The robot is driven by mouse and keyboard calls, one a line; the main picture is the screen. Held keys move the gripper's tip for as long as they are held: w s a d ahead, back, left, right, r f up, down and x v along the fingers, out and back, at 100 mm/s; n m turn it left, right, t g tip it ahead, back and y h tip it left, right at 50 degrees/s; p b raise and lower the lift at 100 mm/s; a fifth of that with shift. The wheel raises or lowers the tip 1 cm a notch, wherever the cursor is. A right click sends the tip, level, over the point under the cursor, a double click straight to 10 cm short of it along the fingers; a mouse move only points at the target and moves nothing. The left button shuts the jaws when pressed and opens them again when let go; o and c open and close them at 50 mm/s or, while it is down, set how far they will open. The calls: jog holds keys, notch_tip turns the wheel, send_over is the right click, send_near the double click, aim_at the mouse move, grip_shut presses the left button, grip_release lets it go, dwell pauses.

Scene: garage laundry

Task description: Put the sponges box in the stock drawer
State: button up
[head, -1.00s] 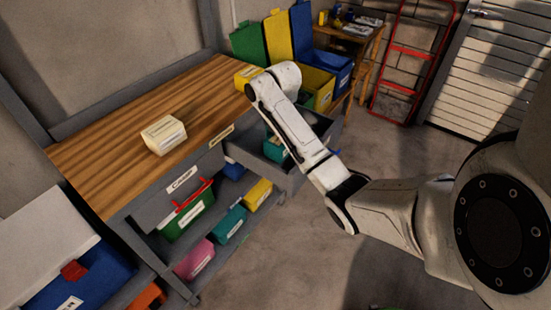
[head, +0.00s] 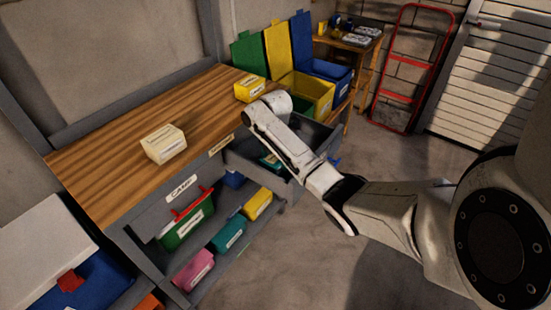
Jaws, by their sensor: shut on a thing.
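A cream box (head: 163,144) with a label sits on the left part of the wooden workbench top (head: 125,175). A yellow labelled box (head: 250,89) sits at its far right end. I cannot read either label to tell which box holds sponges. An open grey drawer (head: 245,164) juts out from the right part of the bench front, with a teal item (head: 270,160) inside; my forearm hides part of it. My arm reaches over the drawer, its wrist bent beside the bench's far right end. My gripper's fingers are hidden behind my arm.
Lidded bins (head: 316,97) stand beyond the bench. The concrete floor (head: 285,255) is clear.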

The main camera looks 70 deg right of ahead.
jog(key=o, duration=1.1)
jog(key=shift+f, duration=0.1)
notch_tip(320, 180, up, 11)
jog(key=shift+r+p, duration=0.2)
jog(key=shift+p, duration=0.85)
jog(key=shift+r+p, duration=0.45)
jog(key=w+a+f+m+t+y, duration=0.1)
jog(key=a+f+m, duration=0.3)
jog(key=a, duration=1)
jog(key=w+a+f+m+t+y, duration=0.1)
jog(key=a+f+m, duration=0.35)
jog(key=a, duration=0.85)
jog(key=s+a+f+m, duration=0.1)
jog(key=s+a+m, duration=0.1)
jog(key=s, duration=0.4)
jog(key=s+a+m+h, duration=0.1)
jog(key=s+a+m, duration=0.1)
jog(key=s, duration=0.4)
jog(key=s+a+f+m+g+h, duration=0.1)
jog(key=s+a+m, duration=0.2)
jog(key=s, duration=0.3)
jog(key=shift+s+a+f, duration=0.15)
jog(key=shift+s+f, duration=0.2)
jog(key=shift+s, duration=0.05)
